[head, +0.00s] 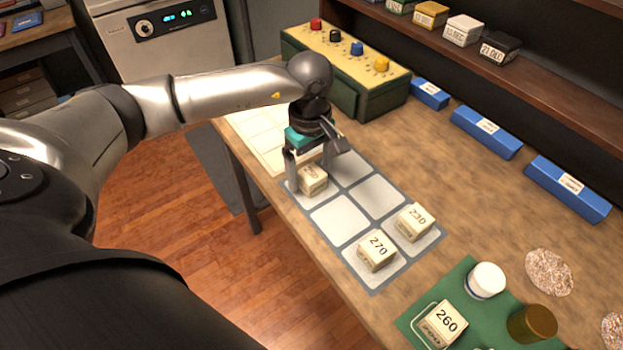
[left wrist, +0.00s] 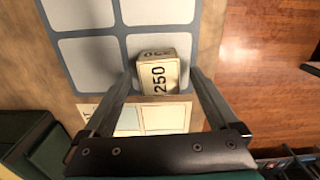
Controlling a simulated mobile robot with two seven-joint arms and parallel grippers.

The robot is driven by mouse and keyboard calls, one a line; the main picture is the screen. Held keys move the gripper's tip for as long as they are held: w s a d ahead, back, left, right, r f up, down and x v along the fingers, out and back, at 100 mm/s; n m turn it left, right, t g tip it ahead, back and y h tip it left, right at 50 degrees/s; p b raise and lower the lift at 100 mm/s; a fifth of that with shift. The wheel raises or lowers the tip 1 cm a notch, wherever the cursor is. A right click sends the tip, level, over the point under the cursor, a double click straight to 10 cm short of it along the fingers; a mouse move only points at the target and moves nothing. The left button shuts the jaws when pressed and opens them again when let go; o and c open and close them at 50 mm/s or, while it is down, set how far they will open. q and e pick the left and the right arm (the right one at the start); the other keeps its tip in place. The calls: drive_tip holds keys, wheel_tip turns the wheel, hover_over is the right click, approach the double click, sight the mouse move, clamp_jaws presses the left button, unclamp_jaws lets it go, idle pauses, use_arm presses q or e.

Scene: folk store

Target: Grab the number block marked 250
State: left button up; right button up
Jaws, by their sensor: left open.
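The cream block marked 250 (left wrist: 158,76) lies on a pale square of the grey grid mat (left wrist: 84,12) in the left wrist view. In the head view the same block (head: 312,183) sits on the mat's near left square, partly under my left gripper (head: 308,172). The left gripper is open, with its fingers reaching down on either side of the block; contact cannot be told. Blocks marked 270 (head: 377,250) and 230 (head: 414,221) sit on other squares of the mat. My right gripper is not in view.
A green mat holds block 260 (head: 443,321), a white jar (head: 486,280) and a brown jar (head: 532,323). A box with coloured knobs (head: 345,65) stands behind the gripper. Blue bars (head: 486,131) lie along the back under a shelf (head: 540,70). Several mat squares are bare.

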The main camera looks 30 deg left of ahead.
use_arm(q)
drive_tip(key=shift+f, duration=0.35)
drive_tip(key=shift+c, duration=0.4)
drive_tip(key=shift+r, duration=0.1)
drive_tip(key=c, duration=1.4)
